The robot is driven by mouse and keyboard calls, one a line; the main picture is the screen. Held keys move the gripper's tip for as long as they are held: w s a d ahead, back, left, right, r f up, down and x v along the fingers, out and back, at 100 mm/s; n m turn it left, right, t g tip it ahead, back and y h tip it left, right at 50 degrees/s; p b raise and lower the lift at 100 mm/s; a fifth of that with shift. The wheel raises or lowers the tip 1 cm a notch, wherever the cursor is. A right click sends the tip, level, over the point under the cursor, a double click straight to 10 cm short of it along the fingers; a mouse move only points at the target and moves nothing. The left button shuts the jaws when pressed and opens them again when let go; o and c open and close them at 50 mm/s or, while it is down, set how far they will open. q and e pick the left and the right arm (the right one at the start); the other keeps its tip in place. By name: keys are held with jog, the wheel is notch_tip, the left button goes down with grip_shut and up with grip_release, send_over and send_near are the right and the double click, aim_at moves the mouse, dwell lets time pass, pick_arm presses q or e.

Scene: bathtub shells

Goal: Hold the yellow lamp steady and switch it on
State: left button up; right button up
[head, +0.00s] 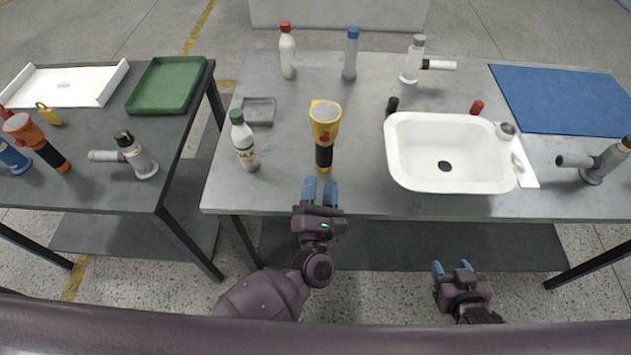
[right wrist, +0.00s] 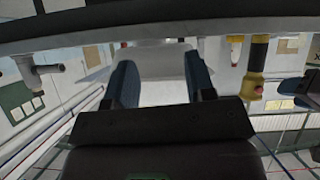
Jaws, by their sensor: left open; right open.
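The yellow lamp (head: 325,122) is a torch with a wide yellow head and a dark handle. It appears to stand upright, head up, near the front edge of the middle table. It also shows upside down in the right wrist view (right wrist: 254,70), with a red spot on its yellow part, perhaps the switch. My left gripper (head: 320,190) is open and empty just in front of the lamp's handle, apart from it. My right gripper (head: 452,268) is open and empty, off the table's front edge, to the right of the lamp; its fingers show in the right wrist view (right wrist: 160,85).
A green-capped bottle (head: 244,142) stands left of the lamp, with a grey tray (head: 258,111) behind. A white sink (head: 400,170) lies to the right. The left table holds an orange torch (head: 38,142) and a green tray (head: 166,84). A blue mat (head: 565,97) lies far right.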

jog(key=shift+o, duration=1.2)
jog(key=shift+w+r, duration=0.25)
jog(key=shift+w, duration=0.1)
jog(key=o, duration=0.6)
jog(key=w+a+r, duration=0.1)
jog(key=w, duration=0.1)
jog(key=w+a+r+t+y, duration=0.1)
jog(key=w+a, duration=0.1)
jog(key=w+a+r+n+t+y, duration=0.1)
jog(key=w, duration=0.1)
jog(key=shift+a+r, duration=0.25)
jog(key=shift+a, duration=0.15)
jog(key=shift+o, duration=0.2)
jog(key=n+t+y, duration=0.1)
jog(key=n+y, duration=0.4)
jog(key=y, duration=0.3)
send_near(317, 103)
jog(key=x, duration=0.7)
jog(key=shift+d+f, duration=0.1)
jog(key=shift+f, duration=0.05)
